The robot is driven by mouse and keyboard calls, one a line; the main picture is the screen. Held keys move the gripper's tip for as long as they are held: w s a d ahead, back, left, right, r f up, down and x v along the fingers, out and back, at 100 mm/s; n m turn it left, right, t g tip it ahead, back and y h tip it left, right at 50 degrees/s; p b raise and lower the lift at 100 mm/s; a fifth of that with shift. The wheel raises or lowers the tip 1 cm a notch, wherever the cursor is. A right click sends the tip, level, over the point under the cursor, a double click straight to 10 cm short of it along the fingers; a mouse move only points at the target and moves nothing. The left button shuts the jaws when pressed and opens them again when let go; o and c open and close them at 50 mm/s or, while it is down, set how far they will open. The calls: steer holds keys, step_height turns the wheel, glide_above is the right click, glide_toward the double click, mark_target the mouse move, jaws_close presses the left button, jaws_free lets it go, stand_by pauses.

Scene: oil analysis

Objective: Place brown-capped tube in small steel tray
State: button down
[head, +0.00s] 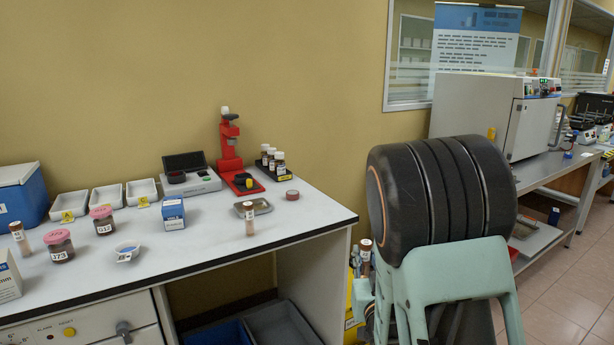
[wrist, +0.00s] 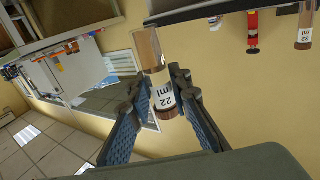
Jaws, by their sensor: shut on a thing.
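My gripper (wrist: 158,92) is shut on a brown-capped tube (wrist: 160,78), whose white label reads 22 ml. In the wrist view the cap is at the lower end, between the fingers. In the head view the held tube (head: 365,254) is upright, right of the white bench and beside my arm, which hides much of the gripper. The small steel tray (head: 266,207) lies on the bench near its right end, left of the held tube. A second brown-capped tube (head: 250,222) stands upright at the tray's front; I cannot tell whether it is inside.
Another brown-capped tube (head: 20,240) and two pink-lidded jars (head: 61,248) stand on the left. A blue-white box (head: 173,213), red stand (head: 230,150), dark bottles (head: 279,165) and brown disc (head: 292,195) are around the tray. The bench's right edge (head: 335,225) lies between tray and gripper.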

step_height(320, 180, up, 26)
steer(key=p, duration=2.5)
steer(key=shift+a, duration=0.15)
steer(key=shift+f, duration=0.1)
